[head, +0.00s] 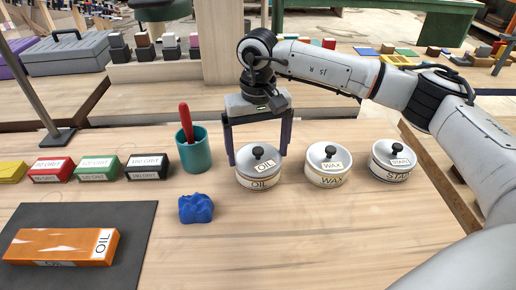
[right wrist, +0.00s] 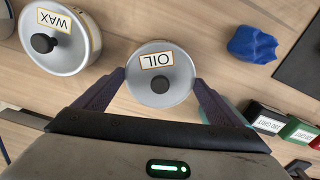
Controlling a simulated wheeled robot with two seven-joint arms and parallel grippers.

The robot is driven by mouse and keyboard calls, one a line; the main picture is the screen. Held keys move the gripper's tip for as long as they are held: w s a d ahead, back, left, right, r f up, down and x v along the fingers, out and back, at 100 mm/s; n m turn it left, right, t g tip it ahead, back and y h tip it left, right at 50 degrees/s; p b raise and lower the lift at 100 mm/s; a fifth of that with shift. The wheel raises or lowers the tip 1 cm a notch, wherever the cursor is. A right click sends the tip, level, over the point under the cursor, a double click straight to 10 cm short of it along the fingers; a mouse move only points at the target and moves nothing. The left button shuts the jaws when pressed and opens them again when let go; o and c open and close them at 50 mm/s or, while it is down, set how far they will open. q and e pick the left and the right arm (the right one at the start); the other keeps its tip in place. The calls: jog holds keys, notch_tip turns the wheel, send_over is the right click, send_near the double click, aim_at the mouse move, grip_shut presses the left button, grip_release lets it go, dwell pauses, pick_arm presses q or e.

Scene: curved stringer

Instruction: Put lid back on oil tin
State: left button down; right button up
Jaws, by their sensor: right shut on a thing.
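The oil tin (head: 259,184) is a round white pot with an OIL label, standing on the wooden bench. Its grey lid (head: 246,161), with a black knob and an OIL tag, is directly over the tin's mouth. I cannot tell whether it is fully seated. My right gripper (head: 258,159) comes down from above, shut on the lid with one finger at each side. In the right wrist view, the lid (right wrist: 174,88) sits between the fingertips of the right gripper (right wrist: 160,86) and hides the tin below. My left gripper is not in view.
A lidded wax tin (head: 327,179) and a third lidded tin (head: 391,173) stand to the right. A teal cup (head: 195,156) with a red-handled tool is close on the left. A blue lump (head: 196,209) lies in front.

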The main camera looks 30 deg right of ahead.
dwell(0.3)
jog(key=o, duration=0.8)
jog(key=shift+r, duration=0.1)
jog(key=shift+r+p, duration=2.25)
jog(key=shift+r, duration=1.15)
grip_shut()
